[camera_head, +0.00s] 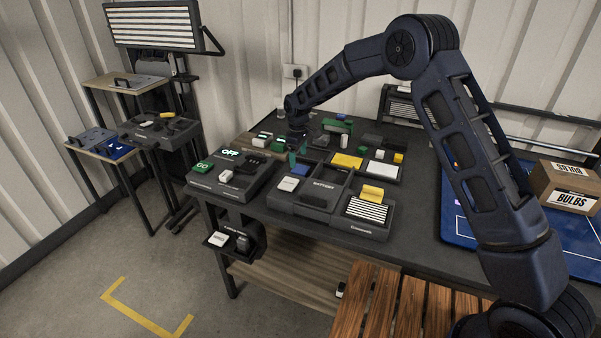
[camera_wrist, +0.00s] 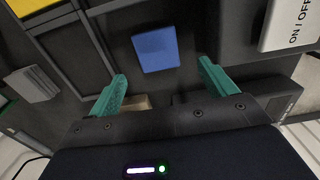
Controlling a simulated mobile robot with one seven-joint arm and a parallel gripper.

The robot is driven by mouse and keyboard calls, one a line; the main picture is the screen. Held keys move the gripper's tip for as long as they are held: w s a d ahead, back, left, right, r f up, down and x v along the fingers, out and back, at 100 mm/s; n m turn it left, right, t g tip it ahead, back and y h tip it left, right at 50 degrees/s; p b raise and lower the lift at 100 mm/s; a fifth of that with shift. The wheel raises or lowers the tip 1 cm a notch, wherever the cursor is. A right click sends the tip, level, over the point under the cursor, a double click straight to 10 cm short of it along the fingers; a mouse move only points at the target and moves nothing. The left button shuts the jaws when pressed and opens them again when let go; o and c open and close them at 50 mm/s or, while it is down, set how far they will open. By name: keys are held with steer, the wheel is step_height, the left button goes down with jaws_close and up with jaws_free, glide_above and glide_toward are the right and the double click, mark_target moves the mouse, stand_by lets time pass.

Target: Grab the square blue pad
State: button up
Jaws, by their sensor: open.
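The square blue pad (camera_wrist: 156,49) lies flat on a dark panel in the wrist view, ahead of my fingertips and between their lines. In the head view it is a small blue patch (camera_head: 300,169) on the bench, right beside my gripper (camera_head: 297,158). My gripper also shows in the wrist view (camera_wrist: 162,78), with its two green fingers spread wide apart and nothing between them. The fingers do not touch the pad.
A white ON/OFF block (camera_wrist: 290,25) is at the upper right of the wrist view. In the head view, a yellow pad (camera_head: 346,160), a white block (camera_head: 289,184) and a dark BATTERY box (camera_head: 322,190) stand close by. A cardboard BULBS box (camera_head: 568,186) is far right.

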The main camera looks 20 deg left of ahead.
mark_target(301, 169)
steer(key=shift+w+d+f, duration=0.1)
steer(key=shift+d+f, duration=0.15)
steer(key=shift+f, duration=1.1)
steer(key=shift+d+f, duration=0.2)
steer(key=shift+f, duration=1.15)
steer(key=c, duration=1.1)
steer(key=shift+r, duration=0.1)
